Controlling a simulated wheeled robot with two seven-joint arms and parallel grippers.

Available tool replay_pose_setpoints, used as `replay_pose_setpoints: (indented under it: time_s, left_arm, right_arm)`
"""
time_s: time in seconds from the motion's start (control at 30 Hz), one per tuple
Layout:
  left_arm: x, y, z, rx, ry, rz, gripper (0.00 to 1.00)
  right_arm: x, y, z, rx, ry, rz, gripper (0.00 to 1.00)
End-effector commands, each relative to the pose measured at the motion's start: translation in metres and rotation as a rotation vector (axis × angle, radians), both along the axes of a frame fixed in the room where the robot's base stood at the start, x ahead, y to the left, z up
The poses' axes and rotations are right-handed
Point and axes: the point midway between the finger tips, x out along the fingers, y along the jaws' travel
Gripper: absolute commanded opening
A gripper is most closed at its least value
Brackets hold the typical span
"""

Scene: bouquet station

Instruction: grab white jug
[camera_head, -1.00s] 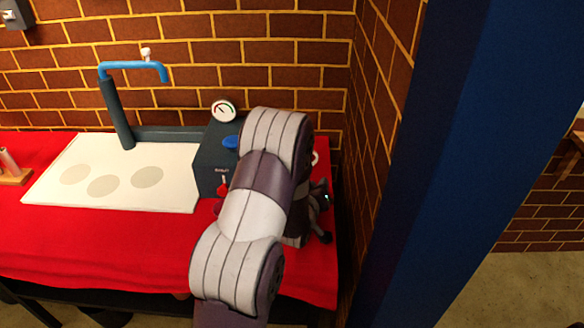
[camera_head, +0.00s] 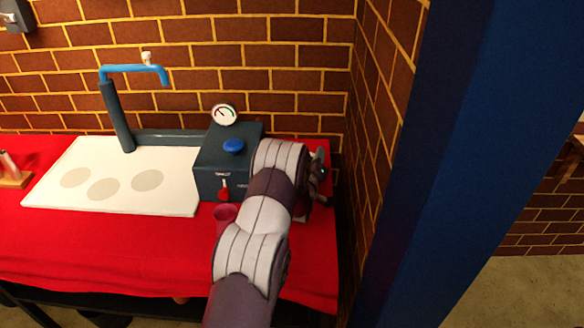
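I cannot make out a whole white jug. Only small pale patches show beside my arm at the right end of the red-covered table (camera_head: 130,248), and I cannot tell whether they belong to the jug. My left gripper (camera_head: 322,186) is at that end, beyond my forearm and close to the brick side wall. Its dark fingers are partly hidden by my own arm, so I cannot tell whether they are open, shut or holding anything. My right gripper is not in view.
A dark machine box (camera_head: 213,172) with a blue knob (camera_head: 234,146) and gauge (camera_head: 223,114) stands left of my arm. A red cup (camera_head: 226,212) is in front of it. A white board (camera_head: 110,160) lies left, under a blue spout (camera_head: 133,68). A blue pillar (camera_head: 450,150) stands right.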

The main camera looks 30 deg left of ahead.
Motion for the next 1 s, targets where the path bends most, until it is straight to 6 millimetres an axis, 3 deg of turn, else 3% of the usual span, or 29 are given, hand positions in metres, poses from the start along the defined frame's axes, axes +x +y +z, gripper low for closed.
replay_pose_setpoints:
  time_s: [0.17, 0.23, 0.27, 1.0]
  left_arm:
    - [0.0001, 0.0, -0.0001, 0.0, 0.001, -0.001, 0.26]
    - [0.0, -0.0001, 0.0, 0.0, 0.001, -0.001, 0.03]
    - [0.0, -0.0001, 0.0001, 0.0, 0.001, -0.001, 0.0]
    - [0.0, -0.0002, 0.0006, 0.0, -0.001, -0.001, 0.0]
  right_arm:
    - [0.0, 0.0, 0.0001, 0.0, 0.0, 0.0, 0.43]
    - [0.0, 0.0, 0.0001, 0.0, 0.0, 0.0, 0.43]
    - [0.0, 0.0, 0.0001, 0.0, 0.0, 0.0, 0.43]
    - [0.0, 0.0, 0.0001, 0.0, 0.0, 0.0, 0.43]
